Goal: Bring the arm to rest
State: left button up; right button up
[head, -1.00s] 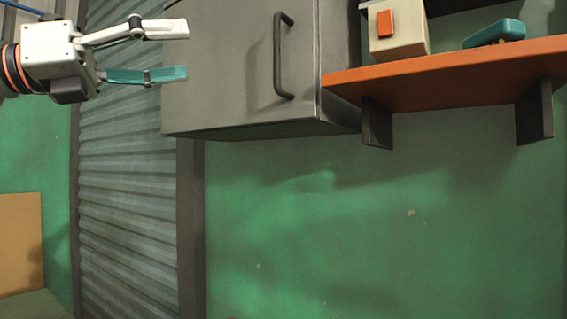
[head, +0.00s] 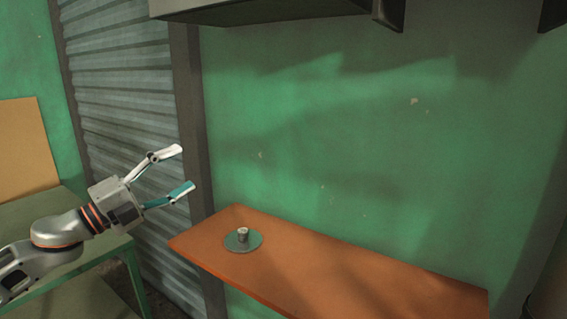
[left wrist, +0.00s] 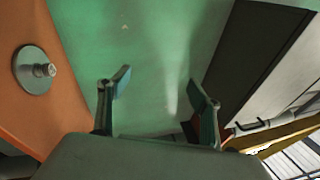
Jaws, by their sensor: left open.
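My left gripper (head: 186,171) is in the head view at the left, in front of the grey ribbed shutter and the dark post. Its two fingers are spread apart with nothing between them. In the left wrist view the fingers (left wrist: 160,98) also stand apart and empty, with green wall beyond. My left arm (head: 55,232) comes in from the lower left. My right gripper shows in neither view.
An orange shelf (head: 340,265) sits low on the green wall (head: 330,130). A grey cabinet (head: 250,12) hangs above. A green table (head: 60,215) stands at the left.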

pick_arm(q)
jog(key=s+a+f+n+y, duration=0.3)
jog(key=f, duration=0.8)
jog(key=s+a+f+n+y, duration=0.2)
jog(key=s+a+f+n, duration=0.15)
jog(key=f, duration=0.75)
jog(key=s+a+f+n+y, duration=0.2)
jog(key=s+f+n+y, duration=0.15)
jog(key=f, duration=0.75)
jog(key=s+a+f+n+g+y, duration=0.25)
jog(key=s+a+f, duration=0.25)
jog(key=s+f, duration=0.65)
jog(key=s+a+f+n+g+y, duration=0.2)
jog(key=s+a+f+n+g, duration=0.15)
jog(key=s+f, duration=0.75)
jog(key=s+d+n+t+p, duration=0.1)
jog(key=d+n, duration=0.7)
jog(key=d, duration=1.2)
jog(key=shift+s+d+r+t+h, duration=0.3)
jog(key=shift+s+r+t+h, duration=0.05)
jog(key=shift+t+h, duration=0.05)
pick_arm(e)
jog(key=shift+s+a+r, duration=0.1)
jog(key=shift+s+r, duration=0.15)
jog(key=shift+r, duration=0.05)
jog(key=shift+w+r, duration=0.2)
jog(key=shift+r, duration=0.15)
